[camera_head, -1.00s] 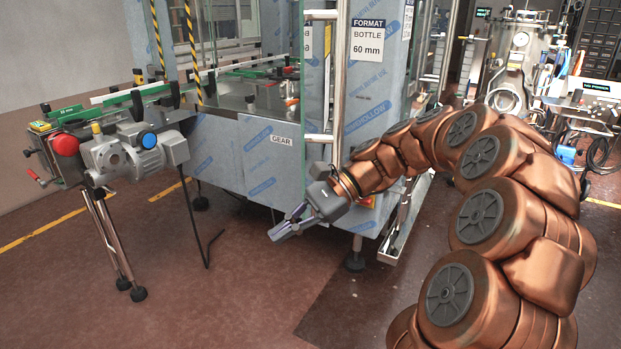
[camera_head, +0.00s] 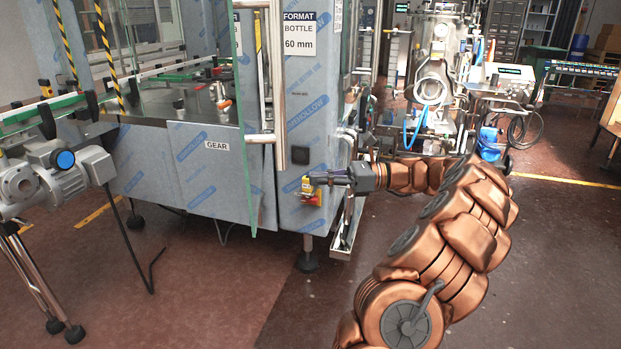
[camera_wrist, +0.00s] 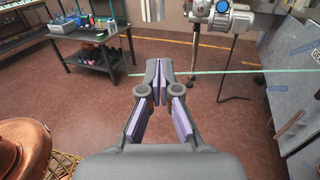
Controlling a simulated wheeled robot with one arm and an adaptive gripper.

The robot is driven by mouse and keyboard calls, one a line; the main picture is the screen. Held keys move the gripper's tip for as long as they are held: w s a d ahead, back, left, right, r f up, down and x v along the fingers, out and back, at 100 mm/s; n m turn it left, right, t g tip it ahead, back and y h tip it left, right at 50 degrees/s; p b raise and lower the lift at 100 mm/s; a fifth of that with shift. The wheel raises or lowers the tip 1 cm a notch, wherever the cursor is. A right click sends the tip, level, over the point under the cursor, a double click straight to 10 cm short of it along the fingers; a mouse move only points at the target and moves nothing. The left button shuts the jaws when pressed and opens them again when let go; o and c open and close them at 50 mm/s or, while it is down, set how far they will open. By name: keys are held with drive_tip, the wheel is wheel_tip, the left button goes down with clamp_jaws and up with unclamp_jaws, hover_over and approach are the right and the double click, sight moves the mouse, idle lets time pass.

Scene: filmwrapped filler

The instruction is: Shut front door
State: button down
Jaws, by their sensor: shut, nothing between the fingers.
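The front door is a clear glass panel (camera_head: 245,170) with a green-tinted edge, standing open and swung out from the machine in the head view. Its long vertical steel handle (camera_head: 277,85) is at the door's right side. In the wrist view the door's thin green edge (camera_wrist: 240,72) crosses behind my fingertips. My gripper (camera_head: 318,180) is shut and empty, to the right of the door and below the handle, pointing left. It also shows in the wrist view (camera_wrist: 160,80), with its fingertips together. I cannot tell from these views whether it touches the door.
A yellow and red switch (camera_head: 312,192) on the machine's corner is close to my fingertips. A motor (camera_head: 60,175) on a stand is at the left. The wrist view shows a dark workbench (camera_wrist: 100,50) with bottles. Floor in front of the machine is open.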

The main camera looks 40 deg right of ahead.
sight(254, 181)
drive_tip(key=p+x, duration=0.1)
drive_tip(key=x, duration=1.1)
drive_tip(key=shift+a, duration=0.15)
